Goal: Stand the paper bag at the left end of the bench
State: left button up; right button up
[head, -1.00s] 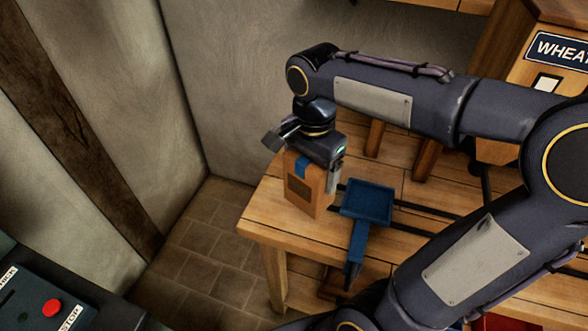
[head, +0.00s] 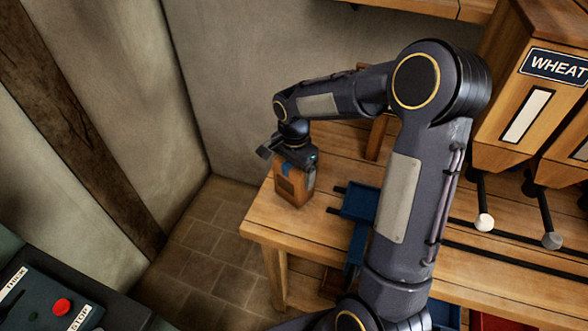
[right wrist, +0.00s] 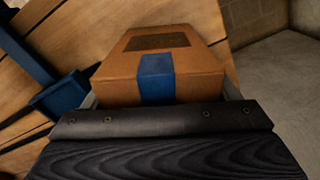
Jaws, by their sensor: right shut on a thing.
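The paper bag (head: 291,189) is a brown, box-like bag with a dark label and a blue strip at its top. It is upright at the left end of the wooden bench (head: 285,227). My right gripper (head: 299,171) is above it, shut on its upper part. I cannot tell whether the bag's base touches the bench top. In the right wrist view the bag (right wrist: 195,80) sits between the fingers, its blue strip facing the camera. My left gripper is not in view.
A blue scoop-like tray (head: 358,203) on dark rails is just right of the bag. Wooden hoppers, one labelled WHEAT (head: 555,66), stand to the right with levers below. A wall is behind, and a control panel with a red button (head: 61,306) is at lower left.

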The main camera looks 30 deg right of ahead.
jog(key=shift+f, duration=0.15)
jog(key=o, duration=1.2)
jog(key=shift+c, duration=0.2)
notch_tip(320, 180, up, 12)
jog(key=shift+f, duration=0.2)
jog(key=shift+s+r, duration=0.1)
jog(key=shift+r, duration=0.15)
jog(key=s+a+n+t+y, duration=0.2)
jog(key=s+n, duration=0.4)
jog(key=s, duration=0.5)
jog(key=s+a+f+n+t+y, duration=0.1)
jog(key=s+a+n+t, duration=0.2)
jog(key=s, duration=0.8)
jog(key=shift+a+f+n+t+y, duration=0.35)
jog(key=shift+a+n, duration=0.85)
jog(key=shift+n, duration=0.7)
jog(key=shift+r, duration=0.1)
